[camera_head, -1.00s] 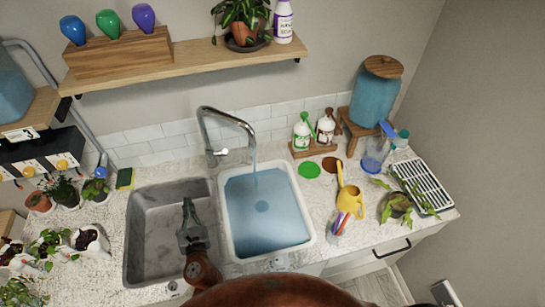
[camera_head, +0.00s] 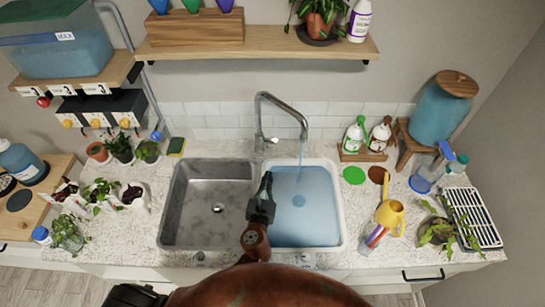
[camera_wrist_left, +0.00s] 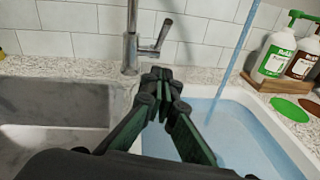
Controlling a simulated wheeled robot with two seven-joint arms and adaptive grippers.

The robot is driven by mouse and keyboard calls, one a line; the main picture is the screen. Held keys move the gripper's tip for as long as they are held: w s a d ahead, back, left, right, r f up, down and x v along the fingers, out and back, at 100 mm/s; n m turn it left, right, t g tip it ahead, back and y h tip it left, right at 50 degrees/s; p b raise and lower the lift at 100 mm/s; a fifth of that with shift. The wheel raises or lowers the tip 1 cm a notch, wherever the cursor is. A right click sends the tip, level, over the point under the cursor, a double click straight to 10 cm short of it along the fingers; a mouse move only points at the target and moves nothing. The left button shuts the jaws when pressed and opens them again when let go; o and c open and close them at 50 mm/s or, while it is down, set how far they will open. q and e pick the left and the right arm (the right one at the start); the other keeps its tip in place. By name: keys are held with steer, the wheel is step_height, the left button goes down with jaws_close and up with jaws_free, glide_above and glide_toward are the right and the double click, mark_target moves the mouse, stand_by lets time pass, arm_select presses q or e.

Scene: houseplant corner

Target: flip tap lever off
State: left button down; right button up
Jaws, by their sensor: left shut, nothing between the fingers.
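The chrome tap (camera_head: 259,120) rises behind the sinks, with its spout arched to the right. Water (camera_head: 302,151) runs from the spout into the right basin. The tap's lever (camera_head: 271,140) sticks out to the right of the tap body. In the left wrist view the lever (camera_wrist_left: 155,46) angles up and right, just beyond the fingertips. My left gripper (camera_head: 267,177) is shut and empty, over the divider between the basins and in front of the tap. In the left wrist view its fingertips (camera_wrist_left: 157,75) point at the tap base, apparently apart from the lever. My right gripper is not seen.
The white right basin (camera_head: 340,215) holds blue water. The grey left basin (camera_head: 185,220) is empty. Two bottles stand on a wooden tray (camera_head: 362,156) right of the tap. A yellow watering can (camera_head: 391,216) stands further right. A wooden shelf (camera_head: 260,47) hangs above.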

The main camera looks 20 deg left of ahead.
arm_select(q)
steer(key=w+a+r, duration=0.1)
steer(key=w, duration=1.1)
steer(key=shift+w+a+r, duration=0.2)
steer(key=shift+w+r, duration=0.05)
steer(key=shift+w, duration=0.1)
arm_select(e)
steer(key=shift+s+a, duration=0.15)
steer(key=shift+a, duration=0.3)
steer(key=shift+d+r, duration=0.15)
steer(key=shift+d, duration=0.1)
